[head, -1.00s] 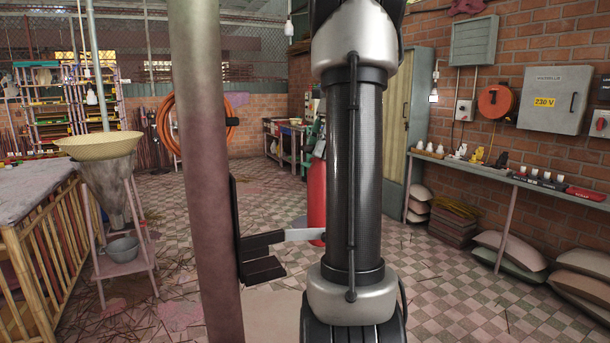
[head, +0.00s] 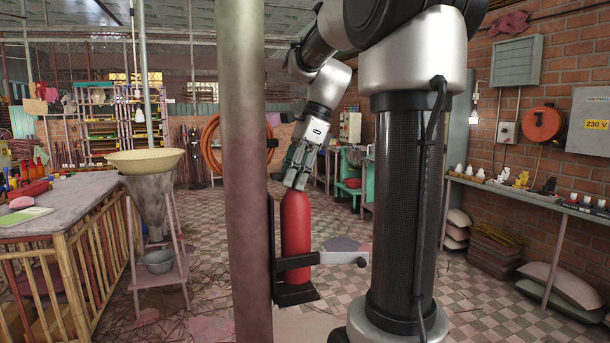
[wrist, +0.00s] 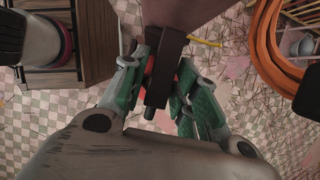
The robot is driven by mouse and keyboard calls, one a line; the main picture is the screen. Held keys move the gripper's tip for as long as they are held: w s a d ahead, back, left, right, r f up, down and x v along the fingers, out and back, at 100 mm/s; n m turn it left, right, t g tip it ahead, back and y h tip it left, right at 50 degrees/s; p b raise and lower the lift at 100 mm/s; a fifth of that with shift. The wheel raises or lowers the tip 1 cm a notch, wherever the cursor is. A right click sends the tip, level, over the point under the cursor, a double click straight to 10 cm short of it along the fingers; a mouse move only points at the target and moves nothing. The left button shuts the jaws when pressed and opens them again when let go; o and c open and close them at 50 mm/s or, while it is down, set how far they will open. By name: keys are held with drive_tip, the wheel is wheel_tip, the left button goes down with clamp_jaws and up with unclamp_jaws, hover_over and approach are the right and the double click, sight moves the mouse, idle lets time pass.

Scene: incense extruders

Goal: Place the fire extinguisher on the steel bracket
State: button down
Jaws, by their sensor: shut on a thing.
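The red fire extinguisher (head: 295,232) is upright beside the pole in the head view. My gripper (head: 298,178) is shut on its top from above. The dark steel bracket (head: 296,295) is fixed to the pole, with a backplate, a bottom plate and a strap arm (head: 340,258) swung out to the right. The extinguisher's lower end is directly over the bottom plate; whether it touches cannot be told. In the wrist view, my green fingers (wrist: 163,88) flank a dark part, with a little red (wrist: 149,67) showing; most of the extinguisher is hidden.
The thick pole (head: 241,180) stands just left of the extinguisher. A coiled orange hose (head: 210,145) hangs behind it. A bamboo-sided table (head: 90,215) and a funnel stand (head: 155,215) are at left. A wall shelf (head: 530,195) is at right. Tiled floor is open behind.

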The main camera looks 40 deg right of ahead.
drive_tip(key=shift+f, duration=1.7)
drive_tip(key=c, duration=1.1)
unclamp_jaws()
drive_tip(key=shift+f, duration=0.1)
drive_tip(key=v, duration=1.1)
drive_tip(key=s+a+f+n+t+h, duration=0.1)
drive_tip(key=s+a+f+n+h, duration=0.1)
drive_tip(key=s+f+n, duration=0.5)
drive_tip(key=s+a+f+n+t+h, duration=0.2)
drive_tip(key=s+a+f+n, duration=0.3)
drive_tip(key=n, duration=0.9)
drive_tip(key=s+f, duration=0.3)
drive_tip(key=f, duration=0.1)
drive_tip(key=shift+s+f, duration=0.2)
drive_tip(key=shift+f, duration=0.2)
